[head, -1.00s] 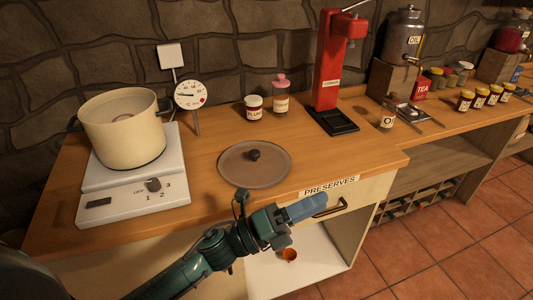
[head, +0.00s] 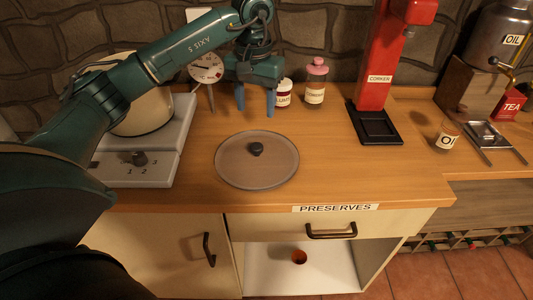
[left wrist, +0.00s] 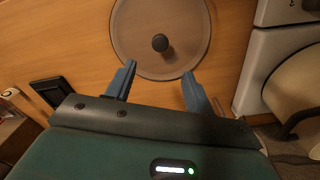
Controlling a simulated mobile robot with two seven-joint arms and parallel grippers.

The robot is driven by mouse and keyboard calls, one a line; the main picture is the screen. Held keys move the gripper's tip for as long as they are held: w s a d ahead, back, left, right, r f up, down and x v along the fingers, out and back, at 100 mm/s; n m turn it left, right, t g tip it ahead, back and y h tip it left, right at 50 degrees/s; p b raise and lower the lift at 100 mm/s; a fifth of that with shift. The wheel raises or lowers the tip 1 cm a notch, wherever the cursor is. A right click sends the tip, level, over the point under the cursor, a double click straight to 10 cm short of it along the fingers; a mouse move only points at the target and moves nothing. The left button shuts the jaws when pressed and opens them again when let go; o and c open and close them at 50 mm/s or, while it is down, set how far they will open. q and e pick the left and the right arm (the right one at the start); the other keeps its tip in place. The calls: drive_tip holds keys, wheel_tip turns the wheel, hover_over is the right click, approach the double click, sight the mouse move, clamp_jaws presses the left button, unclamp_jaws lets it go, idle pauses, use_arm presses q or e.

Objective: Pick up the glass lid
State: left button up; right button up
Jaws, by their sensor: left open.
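My left gripper (head: 256,110) is open and empty, fingers pointing down, above and behind the lid in the head view. In the left wrist view the lid (left wrist: 135,45) lies beyond the two blue fingertips (left wrist: 158,72), its knob between their lines and apart from them. My right gripper is not in view.
A cream pot (head: 143,118) stands on a white stove (head: 160,165) left of the lid, partly behind my arm. Two jars, a pink-topped bottle (head: 315,82) and a plum jar (head: 284,96), stand behind. A red corker (head: 388,70) stands right. Worktop right of the lid is clear.

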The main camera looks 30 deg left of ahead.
use_arm(q)
hover_over(257, 145)
wheel_tip(257, 145, down, 7)
drive_tip(key=shift+s+a+r+p, duration=0.1)
drive_tip(key=shift+s+p, duration=0.05)
drive_tip(key=shift+p, duration=0.15)
drive_tip(key=shift+f+p, duration=0.6)
drive_tip(key=shift+f, duration=2.45)
drive_tip(key=shift+c, duration=0.4)
drive_tip(key=shift+r, duration=0.1)
clamp_jaws()
